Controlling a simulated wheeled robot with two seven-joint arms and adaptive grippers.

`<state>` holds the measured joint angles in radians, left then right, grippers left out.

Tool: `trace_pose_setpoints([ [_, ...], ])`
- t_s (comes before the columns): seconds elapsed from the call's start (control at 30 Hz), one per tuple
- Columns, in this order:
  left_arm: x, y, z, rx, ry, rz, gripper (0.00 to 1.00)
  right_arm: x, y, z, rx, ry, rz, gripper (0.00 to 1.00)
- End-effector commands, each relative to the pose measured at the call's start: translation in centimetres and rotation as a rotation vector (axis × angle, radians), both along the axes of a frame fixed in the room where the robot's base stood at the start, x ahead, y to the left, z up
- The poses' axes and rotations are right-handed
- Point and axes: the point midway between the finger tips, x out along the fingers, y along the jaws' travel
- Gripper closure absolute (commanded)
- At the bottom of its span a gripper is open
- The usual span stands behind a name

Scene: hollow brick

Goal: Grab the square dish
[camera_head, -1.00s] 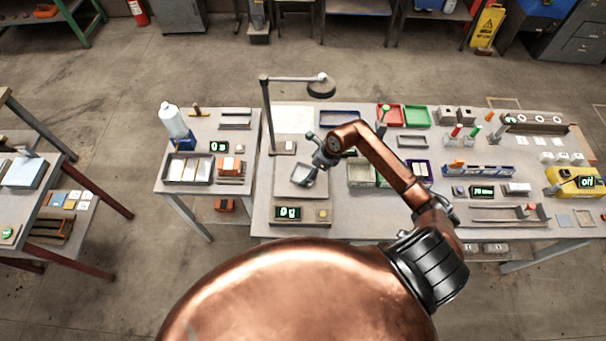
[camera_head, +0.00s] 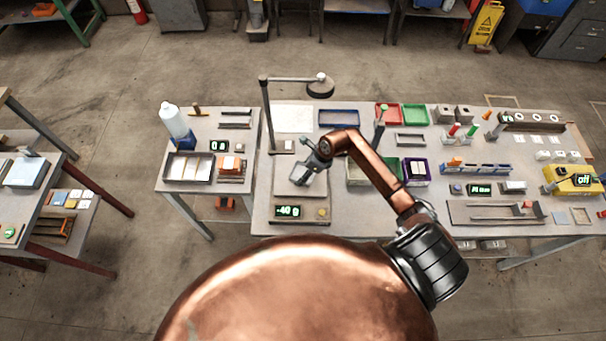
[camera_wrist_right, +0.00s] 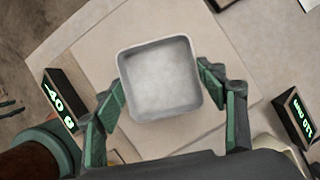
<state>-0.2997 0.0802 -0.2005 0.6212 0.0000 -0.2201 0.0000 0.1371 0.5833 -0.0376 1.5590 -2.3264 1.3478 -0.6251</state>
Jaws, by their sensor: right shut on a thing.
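The square dish (camera_wrist_right: 158,80) is a shallow pale grey dish with rounded corners, empty inside. In the right wrist view it sits between the two green-padded fingers of my right gripper (camera_wrist_right: 161,78), which is shut on its opposite sides. In the head view my right gripper (camera_head: 304,177) is over the scale (camera_head: 286,190) and largely hides the dish. The scale's display (camera_head: 288,211) reads -40 g, so its plate does not bear the dish. My left gripper is not in view.
A lamp post (camera_head: 268,115) stands close behind the scale at left. Red and green trays (camera_head: 414,114) lie at the back. A bottle (camera_head: 174,122) stands on the left side table.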

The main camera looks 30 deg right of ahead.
Motion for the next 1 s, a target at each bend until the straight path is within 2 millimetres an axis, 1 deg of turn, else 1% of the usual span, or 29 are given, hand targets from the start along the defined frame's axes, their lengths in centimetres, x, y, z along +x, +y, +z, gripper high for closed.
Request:
trace_pose_setpoints([
  [0.03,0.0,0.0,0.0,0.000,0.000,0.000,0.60,0.0,0.0,0.0,0.000,0.000,0.000,0.45],
  [0.23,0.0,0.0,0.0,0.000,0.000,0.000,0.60,0.0,0.0,0.0,0.000,0.000,0.000,0.59],
  [0.5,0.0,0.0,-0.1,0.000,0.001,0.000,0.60,0.0,0.0,0.1,-0.001,-0.001,0.000,0.60],
  [0.67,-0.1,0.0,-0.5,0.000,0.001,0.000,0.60,0.0,-0.1,0.8,-0.002,-0.001,0.002,0.60],
  [0.77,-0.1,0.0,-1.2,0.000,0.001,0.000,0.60,0.1,-0.2,1.9,-0.004,-0.005,0.003,0.60],
  [0.83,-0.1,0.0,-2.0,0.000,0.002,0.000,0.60,0.2,-0.2,3.1,-0.006,-0.005,0.004,0.60],
  [1.0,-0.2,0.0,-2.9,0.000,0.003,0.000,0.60,-3.5,-1.0,7.0,-0.008,-0.003,0.004,0.60],
])
